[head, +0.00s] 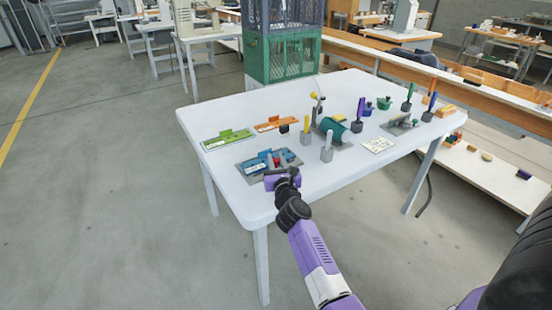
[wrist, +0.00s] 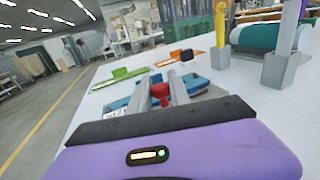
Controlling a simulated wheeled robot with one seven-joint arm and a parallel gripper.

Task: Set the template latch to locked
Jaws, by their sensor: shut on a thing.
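A grey base plate (head: 247,176) with a blue template (head: 257,163) on it lies near the front left edge of the white table. A red knob (head: 277,162) stands on its right part; it looks like the latch handle. It also shows in the wrist view as a red knob (wrist: 160,90) between two grey fingers. My gripper (wrist: 161,84) is shut on this red knob, with the purple palm close in front. In the head view my gripper (head: 276,167) hides part of the plate. The latch's lock position cannot be read.
Behind the plate lie a green template (head: 228,140) and an orange template (head: 272,124). To the right stand grey holders (head: 327,153) with upright tools, a teal cylinder (head: 333,127) and a white card (head: 377,145). The table's front left corner is bare.

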